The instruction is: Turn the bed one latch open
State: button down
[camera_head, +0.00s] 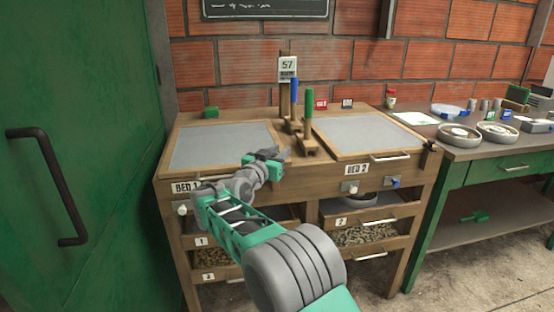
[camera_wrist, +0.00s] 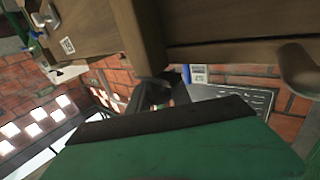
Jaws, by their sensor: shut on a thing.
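My gripper (camera_head: 275,158) is at the front right corner of bed one, between the two beds, in the head view. In the wrist view my dark fingers (camera_wrist: 158,92) meet a brown wooden part (camera_wrist: 140,30), and green gripper body fills the bottom. How far the latch is turned cannot be seen. Bed one (camera_head: 220,146) is a flat grey panel in the wooden bench, with its "BED 1" label (camera_head: 186,187) on the front.
Bed two (camera_head: 356,134) lies to the right. A blue-handled tool (camera_head: 294,92) and a green-handled tool (camera_head: 308,106) stand upright just behind my gripper. A green door (camera_head: 80,120) is at left. A side table (camera_head: 490,152) holds bowls.

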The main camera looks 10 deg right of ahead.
jog(key=shift+d+f+m+g+h, duration=0.1)
jog(key=shift+m+g+h, duration=0.6)
jog(key=shift+h, duration=0.2)
jog(key=shift+s, duration=0.1)
jog(key=c, duration=1.2)
grip_release()
jog(key=shift+d, duration=0.1)
jog(key=v, duration=0.7)
jog(key=shift+s+a, duration=0.25)
jog(key=shift+a, duration=0.1)
